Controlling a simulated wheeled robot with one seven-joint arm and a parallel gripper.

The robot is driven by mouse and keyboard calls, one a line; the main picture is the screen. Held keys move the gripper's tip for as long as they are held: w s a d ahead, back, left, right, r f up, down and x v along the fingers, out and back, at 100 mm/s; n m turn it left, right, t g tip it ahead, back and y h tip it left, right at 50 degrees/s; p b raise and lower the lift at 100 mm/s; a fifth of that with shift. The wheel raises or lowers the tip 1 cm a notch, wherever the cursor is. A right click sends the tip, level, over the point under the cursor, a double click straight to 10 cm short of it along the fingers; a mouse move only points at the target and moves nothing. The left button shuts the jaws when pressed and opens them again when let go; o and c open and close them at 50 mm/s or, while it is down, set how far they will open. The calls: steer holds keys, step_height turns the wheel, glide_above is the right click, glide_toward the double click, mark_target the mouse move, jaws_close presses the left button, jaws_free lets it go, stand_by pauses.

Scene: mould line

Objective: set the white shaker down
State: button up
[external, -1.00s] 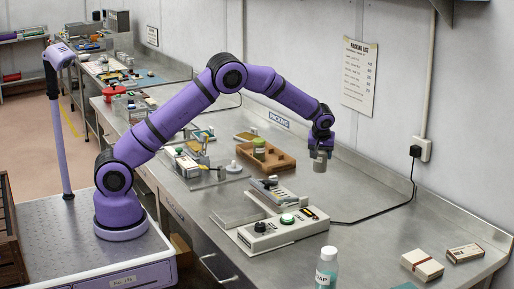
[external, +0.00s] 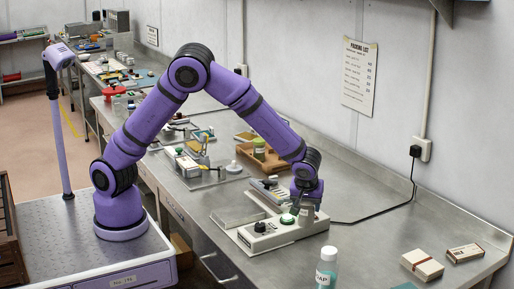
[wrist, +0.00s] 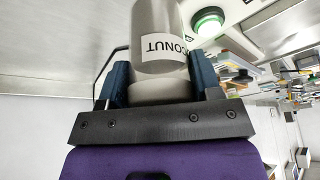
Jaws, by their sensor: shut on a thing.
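My gripper (external: 306,192) is shut on the white shaker, its two blue fingers (wrist: 160,80) on either side of the shaker's body. In the wrist view the white shaker (wrist: 158,22) is pale grey-white with a label that reads in part "CONUT", upside down in that picture. In the external view the shaker is small and partly hidden by the gripper, near the back right end of the white control box (external: 283,232). I cannot tell whether its base touches a surface.
The control box has a green button (external: 287,218) and a black knob (external: 260,227). A soap bottle (external: 326,268) and cartons (external: 421,264) are at the front right. The steel bench between is clear.

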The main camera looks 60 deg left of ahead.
steer(key=s+d, duration=0.3)
steer(key=s, duration=0.8)
steer(key=shift+w+d+f, duration=0.1)
steer(key=shift+f, duration=2)
steer(key=shift+d+f, duration=0.1)
steer(key=shift+f, duration=1.95)
steer(key=shift+f, duration=0.15)
steer(key=o, duration=1)
